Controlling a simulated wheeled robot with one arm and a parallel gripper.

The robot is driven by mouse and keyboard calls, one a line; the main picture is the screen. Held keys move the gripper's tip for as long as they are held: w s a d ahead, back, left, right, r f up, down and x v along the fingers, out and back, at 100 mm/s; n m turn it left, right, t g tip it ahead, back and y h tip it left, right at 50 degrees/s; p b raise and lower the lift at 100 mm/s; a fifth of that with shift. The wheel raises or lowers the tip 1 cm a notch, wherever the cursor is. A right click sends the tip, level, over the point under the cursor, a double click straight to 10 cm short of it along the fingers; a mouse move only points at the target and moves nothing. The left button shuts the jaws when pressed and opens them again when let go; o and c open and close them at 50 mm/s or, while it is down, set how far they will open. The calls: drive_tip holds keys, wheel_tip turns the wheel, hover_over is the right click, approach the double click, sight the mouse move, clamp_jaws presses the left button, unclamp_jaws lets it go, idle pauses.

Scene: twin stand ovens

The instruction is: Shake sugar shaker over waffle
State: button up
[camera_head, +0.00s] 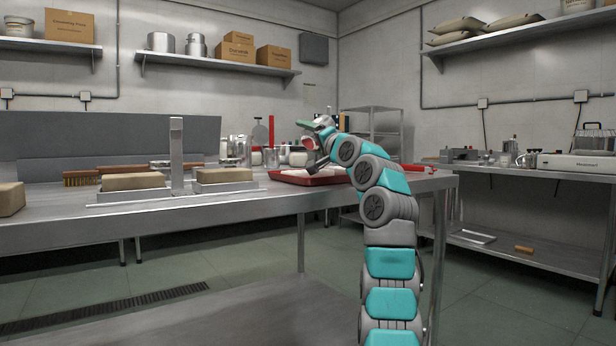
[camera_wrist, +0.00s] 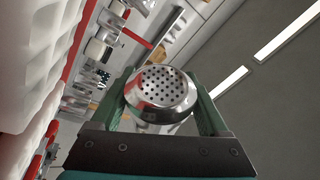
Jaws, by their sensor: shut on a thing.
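The sugar shaker (camera_wrist: 161,88) shows its shiny metal lid with several small holes facing the wrist camera. The two green fingers of my gripper (camera_wrist: 160,78) are shut on it from both sides; its body behind the lid is mostly hidden. In the head view my gripper (camera_head: 308,127) is above the red tray (camera_head: 325,181) on the steel table, and the shaker is too small there to make out clearly. A pale, pocketed slab (camera_wrist: 22,65), looking like the waffle, fills the left edge of the wrist view, apart from the shaker. The tray's contents are partly behind my arm in the head view.
Two stands with tan blocks (camera_head: 133,182) (camera_head: 223,175) and a metal post (camera_head: 177,155) stand left of the tray. A brush (camera_head: 82,178) lies behind them. Metal containers (camera_head: 240,148) crowd the table's back. The table's front strip (camera_head: 90,232) is clear.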

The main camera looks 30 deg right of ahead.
drive_tip(key=shift+s+a+r, duration=0.1)
drive_tip(key=shift+r, duration=1.65)
drive_tip(key=shift+f, duration=1.85)
drive_tip(key=shift+r, duration=1.85)
drive_tip(key=shift+f, duration=1.85)
drive_tip(key=shift+r, duration=1.85)
drive_tip(key=shift+f, duration=1.85)
